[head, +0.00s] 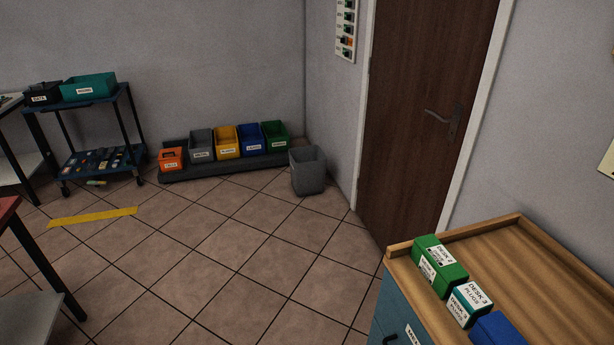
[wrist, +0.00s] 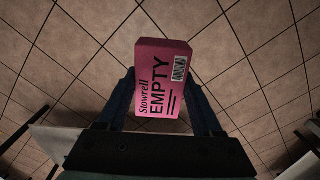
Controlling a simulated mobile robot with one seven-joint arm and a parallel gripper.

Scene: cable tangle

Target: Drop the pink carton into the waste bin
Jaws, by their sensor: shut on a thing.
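The pink carton (wrist: 164,75) shows in the wrist view, with "Stowrell EMPTY" and a barcode printed on it. My gripper (wrist: 165,100) is shut on it, one dark finger on each side, and holds it above the tiled floor. The carton and gripper are not in the head view. The grey waste bin (head: 308,172) stands on the floor near the corner, left of the door. It is open at the top; its inside bottom is hidden.
Several coloured bins stand on a dark base (head: 230,168) left of the waste bin. A blue cart (head: 100,130) is at the left. A wooden-topped cabinet (head: 540,270) with labelled boxes is at the lower right. Tiled floor (head: 230,250) in the middle is clear.

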